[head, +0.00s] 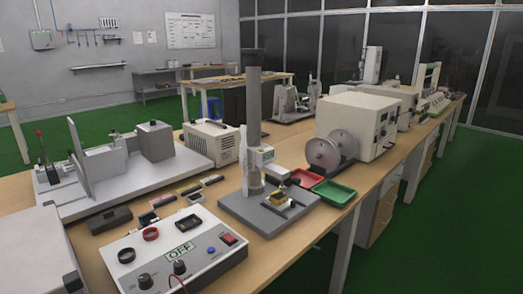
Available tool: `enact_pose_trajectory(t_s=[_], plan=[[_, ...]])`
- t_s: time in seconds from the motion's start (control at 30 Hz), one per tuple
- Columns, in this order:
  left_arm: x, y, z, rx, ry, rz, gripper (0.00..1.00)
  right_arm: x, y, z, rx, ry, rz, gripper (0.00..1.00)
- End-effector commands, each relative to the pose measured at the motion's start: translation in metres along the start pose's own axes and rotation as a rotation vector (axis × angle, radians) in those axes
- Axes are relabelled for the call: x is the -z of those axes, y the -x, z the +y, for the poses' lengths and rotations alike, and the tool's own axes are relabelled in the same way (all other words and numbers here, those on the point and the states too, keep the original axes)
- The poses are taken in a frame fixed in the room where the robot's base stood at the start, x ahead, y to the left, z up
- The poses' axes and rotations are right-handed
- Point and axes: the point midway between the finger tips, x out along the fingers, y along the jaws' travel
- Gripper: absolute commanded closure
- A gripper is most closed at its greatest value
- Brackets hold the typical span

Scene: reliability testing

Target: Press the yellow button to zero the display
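A measuring stand with a tall dark grey column (253,105) and a grey flat base (238,209) stands on the wooden bench. A small white and grey gauge unit (262,156) is mounted low on the column, facing right. A yellow button cannot be made out clearly on it at this size. A small yellow and dark piece (277,198) sits on the stand's base below the gauge. The display's reading is too small to tell. Neither of my grippers is in view.
A white control box (208,262) with knobs and a red switch is in front. Red (304,178) and green (333,193) trays lie right of the stand. A machine with grey discs (357,128) stands behind them. Small dark blocks (163,200) lie left.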

Motion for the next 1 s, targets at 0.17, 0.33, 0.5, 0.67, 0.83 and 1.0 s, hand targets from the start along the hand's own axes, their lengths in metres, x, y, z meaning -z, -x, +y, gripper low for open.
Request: enact_pose_trajectory(t_s=[0.17, 0.33, 0.5, 0.67, 0.83, 1.0], plan=[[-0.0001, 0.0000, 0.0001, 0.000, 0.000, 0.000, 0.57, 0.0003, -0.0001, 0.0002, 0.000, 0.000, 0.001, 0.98], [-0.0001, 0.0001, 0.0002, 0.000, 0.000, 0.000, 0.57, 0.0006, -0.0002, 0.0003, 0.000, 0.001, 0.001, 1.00], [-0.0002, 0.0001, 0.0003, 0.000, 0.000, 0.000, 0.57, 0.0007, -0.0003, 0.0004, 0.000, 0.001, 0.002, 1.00], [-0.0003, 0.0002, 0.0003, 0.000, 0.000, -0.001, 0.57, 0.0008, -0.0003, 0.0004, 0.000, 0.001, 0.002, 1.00], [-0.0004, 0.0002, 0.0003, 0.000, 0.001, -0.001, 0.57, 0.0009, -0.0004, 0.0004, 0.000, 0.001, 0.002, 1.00], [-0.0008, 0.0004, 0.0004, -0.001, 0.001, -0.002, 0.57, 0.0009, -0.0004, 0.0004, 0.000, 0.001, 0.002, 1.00]])
